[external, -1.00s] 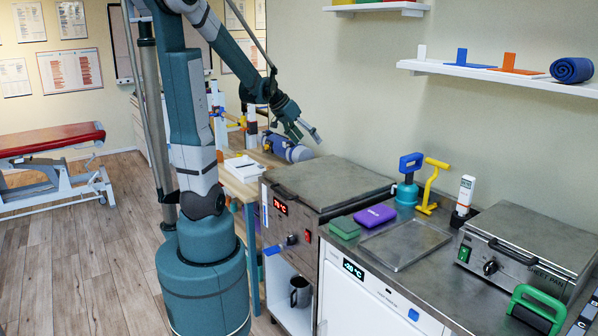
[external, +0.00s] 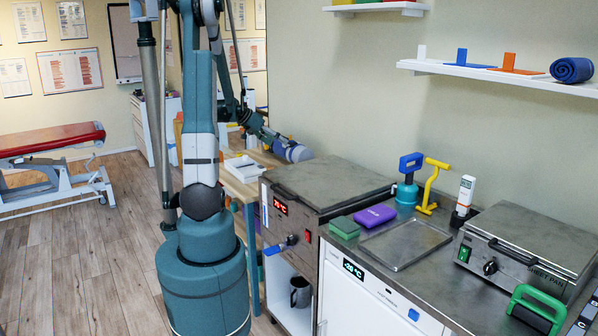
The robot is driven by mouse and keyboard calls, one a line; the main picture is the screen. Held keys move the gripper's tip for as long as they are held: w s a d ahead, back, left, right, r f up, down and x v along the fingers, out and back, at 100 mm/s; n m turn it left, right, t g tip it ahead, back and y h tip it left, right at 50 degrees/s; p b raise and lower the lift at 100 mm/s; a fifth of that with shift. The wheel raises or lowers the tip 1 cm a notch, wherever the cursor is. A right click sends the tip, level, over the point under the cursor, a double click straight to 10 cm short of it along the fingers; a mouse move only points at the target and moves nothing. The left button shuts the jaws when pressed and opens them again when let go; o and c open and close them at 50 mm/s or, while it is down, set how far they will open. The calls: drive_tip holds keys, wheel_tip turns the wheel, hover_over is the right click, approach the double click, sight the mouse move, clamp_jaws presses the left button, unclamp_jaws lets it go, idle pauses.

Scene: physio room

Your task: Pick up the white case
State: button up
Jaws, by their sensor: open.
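A low white box, which looks like the white case (external: 243,172), lies on the wooden table left of the steel heating unit. A small dark mark shows on its top. My gripper (external: 272,138) is above the far part of this table, behind and to the right of the white case and apart from it in the picture. It points down to the right, beside a blue roll (external: 294,151). It is open; its fingertips are small and partly lost against the things behind, so I cannot tell whether they touch the roll.
The steel heating unit (external: 335,182) stands right of the table. The counter beyond it holds a purple pack (external: 375,215), a green block (external: 344,228), an empty metal tray (external: 390,255) and a yellow-handled tool (external: 430,188). A red treatment bench (external: 50,140) stands far left.

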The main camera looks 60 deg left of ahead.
drive_tip(key=s+a+f+t, duration=0.1)
drive_tip(key=s+a+f, duration=0.25)
drive_tip(key=a, duration=0.45)
drive_tip(key=s+a+f+t, duration=0.1)
drive_tip(key=s+a+f, duration=0.25)
drive_tip(key=a, duration=0.35)
drive_tip(key=m+t+y, duration=0.1)
drive_tip(key=t+y, duration=0.1)
approach(238, 161)
drive_tip(key=shift+x, duration=1.1)
drive_tip(key=shift+s+a, duration=0.2)
drive_tip(key=shift+s, duration=0.05)
drive_tip(key=shift+b+x, duration=0.4)
drive_tip(key=shift+x, duration=0.9)
drive_tip(key=shift+w, duration=0.1)
drive_tip(key=shift+b+x, duration=0.85)
drive_tip(key=shift+x, duration=1.7)
drive_tip(key=shift+r, duration=0.1)
